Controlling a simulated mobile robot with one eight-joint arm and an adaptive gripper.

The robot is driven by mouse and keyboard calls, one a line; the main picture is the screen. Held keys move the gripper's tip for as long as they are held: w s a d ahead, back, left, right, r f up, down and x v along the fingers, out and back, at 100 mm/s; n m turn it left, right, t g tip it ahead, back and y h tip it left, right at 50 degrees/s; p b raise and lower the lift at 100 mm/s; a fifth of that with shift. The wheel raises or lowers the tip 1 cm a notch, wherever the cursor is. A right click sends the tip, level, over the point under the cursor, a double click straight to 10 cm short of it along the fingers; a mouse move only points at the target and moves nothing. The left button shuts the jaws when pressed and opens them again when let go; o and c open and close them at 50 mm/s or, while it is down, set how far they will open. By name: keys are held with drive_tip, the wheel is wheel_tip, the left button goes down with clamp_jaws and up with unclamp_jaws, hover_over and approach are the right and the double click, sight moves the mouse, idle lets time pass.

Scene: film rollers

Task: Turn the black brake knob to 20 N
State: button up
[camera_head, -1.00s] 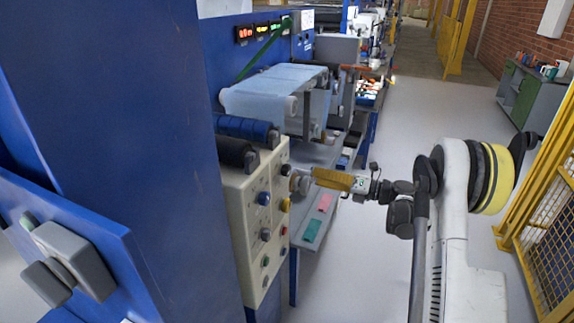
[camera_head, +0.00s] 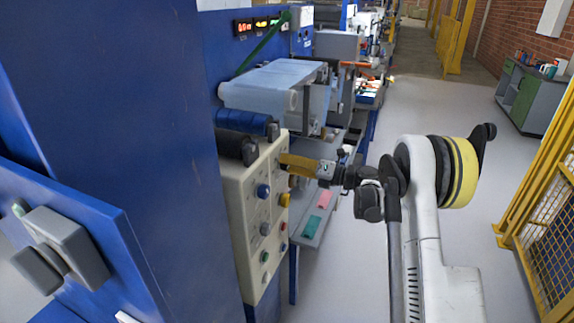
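The beige control panel (camera_head: 240,200) stands left of centre, with knobs and buttons on its face. I see a blue knob (camera_head: 263,191), a yellow knob (camera_head: 285,200) and a grey knob (camera_head: 265,229). I cannot pick out a black brake knob or read any scale; it may be hidden by my gripper or too small. My gripper (camera_head: 284,161), with yellow-orange parts, reaches in from the right to the panel's upper right edge, above the yellow knob. Its fingertips are too small to show whether they are apart or touch anything.
Lit number displays (camera_head: 243,27) sit on the blue machine above; their digits are unreadable. Dark and blue rollers (camera_head: 235,145) lie just above the panel. A pale film web (camera_head: 265,90) is behind.

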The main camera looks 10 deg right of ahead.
drive_tip(key=c, duration=0.9)
drive_tip(key=shift+m, duration=0.3)
drive_tip(key=shift+c, duration=0.2)
drive_tip(key=m+b, duration=0.1)
drive_tip(key=m, duration=0.3)
drive_tip(key=shift+m, duration=2)
drive_tip(key=o, duration=1.2)
drive_tip(key=shift+d+m, duration=0.1)
drive_tip(key=shift+m, duration=0.2)
